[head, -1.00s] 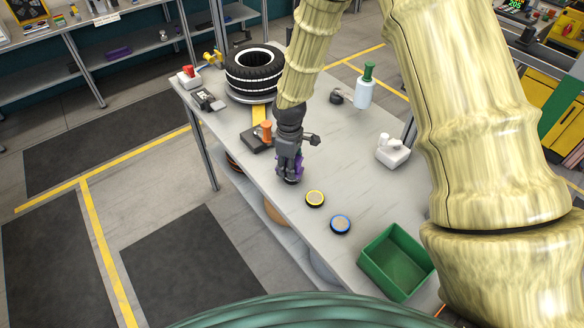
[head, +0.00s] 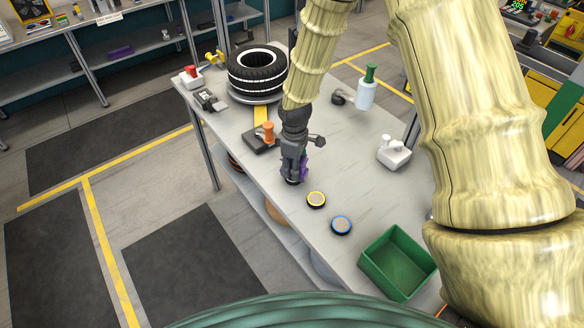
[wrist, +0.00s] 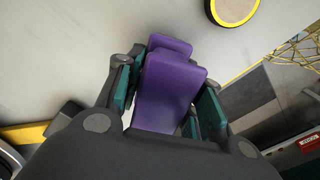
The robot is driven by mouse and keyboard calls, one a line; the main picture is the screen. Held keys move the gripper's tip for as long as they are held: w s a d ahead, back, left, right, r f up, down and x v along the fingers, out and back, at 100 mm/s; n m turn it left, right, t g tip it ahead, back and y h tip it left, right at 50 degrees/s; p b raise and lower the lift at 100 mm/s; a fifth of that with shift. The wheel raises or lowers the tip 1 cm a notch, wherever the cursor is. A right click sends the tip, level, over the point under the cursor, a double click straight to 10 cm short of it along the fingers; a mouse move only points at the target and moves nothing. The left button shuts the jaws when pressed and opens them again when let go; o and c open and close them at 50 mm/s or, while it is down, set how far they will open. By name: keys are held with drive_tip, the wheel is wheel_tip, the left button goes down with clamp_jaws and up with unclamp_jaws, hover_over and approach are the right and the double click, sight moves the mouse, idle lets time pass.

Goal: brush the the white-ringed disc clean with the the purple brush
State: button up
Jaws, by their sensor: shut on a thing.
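My gripper (head: 293,168) is shut on the purple brush (wrist: 170,90), which also shows as a purple patch beside the fingers in the head view (head: 304,166). The brush is held low over the workbench, near its front edge. I cannot tell whether its bristles touch anything. No white-ringed disc shows clearly; the spot under the brush is hidden by my gripper and the brush. A yellow-ringed disc (head: 316,200) lies just to the right of and nearer than my gripper, and also shows in the wrist view (wrist: 234,8).
On the workbench (head: 345,160) stand a tyre (head: 257,73), a dark block with an orange knob (head: 266,133), a green-capped bottle (head: 366,92), a white dispenser (head: 393,154) and a green bin (head: 397,262). The bench is clear between the discs and the dispenser.

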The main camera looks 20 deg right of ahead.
drive_tip(key=shift+r+p, duration=2.15)
drive_tip(key=shift+r, duration=1.2)
